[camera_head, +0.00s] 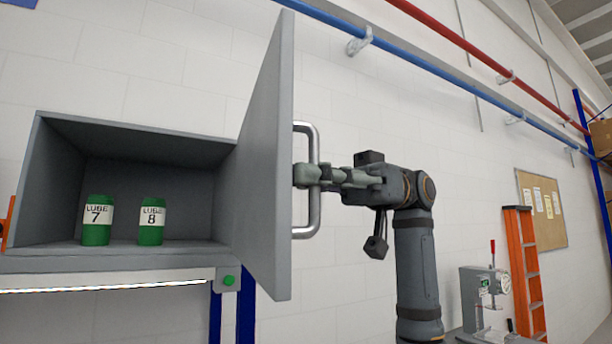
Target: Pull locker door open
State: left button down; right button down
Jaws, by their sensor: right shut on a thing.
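The grey locker (130,137) stands open at the left, and its inside shows. Its door (268,165) is swung out on the right side and seen almost edge-on. A silver bar handle (315,215) is on the door's outer face. My right gripper (308,174) is shut on the handle at about its middle height, with the arm to the right of the door. Two green cans stand upright inside the locker, lube 7 (97,232) and lube 8 (151,233). My left gripper is not in view.
A lit strip (110,286) runs under the locker, with a green button (228,281) at its right end. An orange ladder (525,270), a small machine (485,292) and a notice board (542,208) are at the right. Red and blue pipes (430,66) run along the wall above.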

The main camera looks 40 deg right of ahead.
jog(key=shift+r, duration=0.15)
jog(key=c, duration=1.7)
grip_release()
jog(key=shift+w+a, duration=0.1)
jog(key=d, duration=1.2)
jog(key=shift+w, duration=0.25)
